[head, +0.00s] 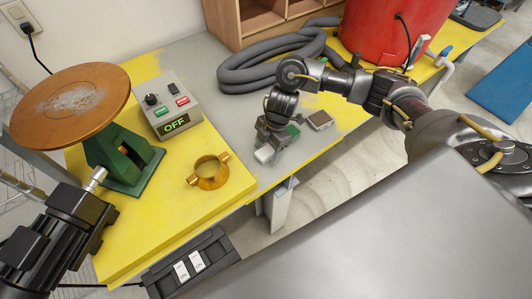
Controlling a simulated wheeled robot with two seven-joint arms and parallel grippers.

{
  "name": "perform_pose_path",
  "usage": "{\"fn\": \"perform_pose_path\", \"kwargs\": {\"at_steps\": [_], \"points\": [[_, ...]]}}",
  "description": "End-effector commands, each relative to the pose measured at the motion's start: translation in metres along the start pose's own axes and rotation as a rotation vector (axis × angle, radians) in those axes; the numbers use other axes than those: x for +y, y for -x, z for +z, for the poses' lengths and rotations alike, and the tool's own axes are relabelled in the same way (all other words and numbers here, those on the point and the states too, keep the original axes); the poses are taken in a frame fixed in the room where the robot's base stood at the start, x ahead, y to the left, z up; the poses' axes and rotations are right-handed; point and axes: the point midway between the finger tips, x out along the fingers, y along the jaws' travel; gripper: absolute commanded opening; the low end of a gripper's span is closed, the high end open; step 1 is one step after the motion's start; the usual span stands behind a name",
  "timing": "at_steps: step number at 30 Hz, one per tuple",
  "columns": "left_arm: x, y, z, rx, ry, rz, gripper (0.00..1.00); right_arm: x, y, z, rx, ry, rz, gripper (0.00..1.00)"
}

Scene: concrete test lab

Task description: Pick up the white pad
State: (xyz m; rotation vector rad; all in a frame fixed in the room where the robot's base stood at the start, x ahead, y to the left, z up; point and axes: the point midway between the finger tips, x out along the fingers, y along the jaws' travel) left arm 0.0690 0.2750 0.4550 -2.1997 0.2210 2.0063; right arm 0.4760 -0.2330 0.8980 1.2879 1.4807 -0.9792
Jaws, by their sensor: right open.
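The white pad (264,154) is a small pale block near the front edge of the grey strip of the table, partly covered by my right gripper. My right gripper (275,146) points down right over it, with its jaws open. I cannot tell whether the fingers touch the pad. A bit of green shows beside the gripper's right side.
A brass ring (209,172), a control box (166,106) reading OFF and a green stand with a round orange top (70,98) are to the left. A grey hose (262,68) and red bucket (395,32) are behind. A small grey-framed square (320,120) lies right of the gripper.

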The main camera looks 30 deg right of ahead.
Motion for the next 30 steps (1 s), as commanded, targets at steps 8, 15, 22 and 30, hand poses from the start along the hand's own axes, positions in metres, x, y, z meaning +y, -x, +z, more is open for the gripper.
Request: {"fn": "perform_pose_path", "kwargs": {"at_steps": [8, 15, 22, 30], "points": [[0.0, 0.0, 0.0, -0.001, 0.0, 0.0, 0.36, 0.0, 0.0, 0.0, 0.0, 0.0, 0.0, 0.38], [0.0, 0.0, 0.0, -0.001, 0.0, 0.0, 0.36, 0.0, 0.0, 0.0, 0.0, 0.0, 0.0, 0.19], [0.0, -0.001, 0.0, -0.001, 0.0, 0.0, 0.36, 0.001, 0.003, 0.0, -0.001, 0.002, 0.002, 0.19], [0.0, -0.005, 0.001, 0.0, 0.0, 0.0, 0.36, -0.001, 0.036, -0.008, -0.003, 0.005, 0.006, 0.19]]}}
